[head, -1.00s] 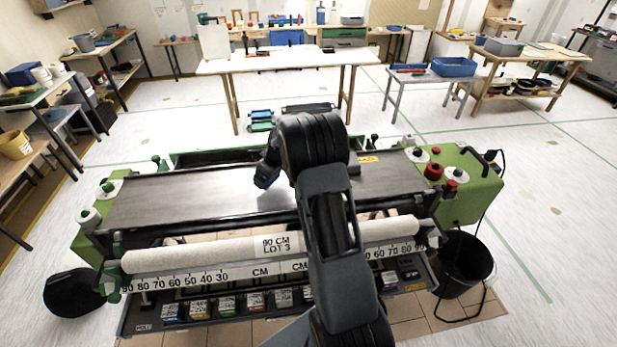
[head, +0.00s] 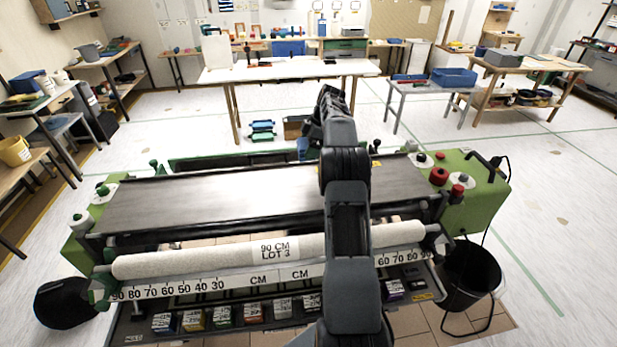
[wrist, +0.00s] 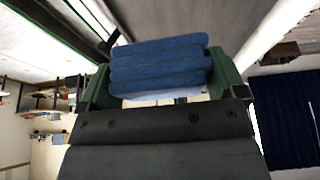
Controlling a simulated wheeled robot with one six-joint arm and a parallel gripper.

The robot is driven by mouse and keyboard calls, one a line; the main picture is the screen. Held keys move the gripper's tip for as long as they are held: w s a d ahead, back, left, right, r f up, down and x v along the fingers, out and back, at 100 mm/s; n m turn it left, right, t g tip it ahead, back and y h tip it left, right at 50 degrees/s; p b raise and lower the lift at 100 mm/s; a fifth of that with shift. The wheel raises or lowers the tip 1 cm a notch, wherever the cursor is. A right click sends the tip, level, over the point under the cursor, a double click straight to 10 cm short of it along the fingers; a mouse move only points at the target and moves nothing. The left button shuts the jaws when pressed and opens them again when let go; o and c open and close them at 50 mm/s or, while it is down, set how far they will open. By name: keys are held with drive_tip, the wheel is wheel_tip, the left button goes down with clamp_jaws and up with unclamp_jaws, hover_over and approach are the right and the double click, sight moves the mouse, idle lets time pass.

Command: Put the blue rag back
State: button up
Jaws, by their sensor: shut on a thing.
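The blue rag (wrist: 160,65) is a folded stack of cloth in the wrist view. It is held between the two green fingers of my gripper (wrist: 162,88), which is shut on it. In the head view, a small blue part of the rag (head: 302,148) shows to the left of my arm, beyond the far edge of the pasting machine. The rest of the rag and most of my gripper are hidden behind my arm there.
The wallpaper paster (head: 210,200) fills the front, with a white roll (head: 200,256) along its near side. A black bucket (head: 468,285) stands at its right. A white table (head: 285,70) stands beyond. Blue and green items (head: 262,130) lie on the floor between.

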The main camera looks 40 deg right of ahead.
sight(305, 176)
drive_tip(key=shift+f+p, duration=0.6)
drive_tip(key=shift+f, duration=4.2)
drive_tip(key=shift+f, duration=0.1)
drive_tip(key=shift+f+b, duration=0.15)
drive_tip(key=shift+b, duration=0.15)
drive_tip(key=o, duration=0.7)
drive_tip(key=shift+c, duration=0.2)
drive_tip(key=shift+r+p, duration=0.2)
drive_tip(key=shift+p, duration=0.25)
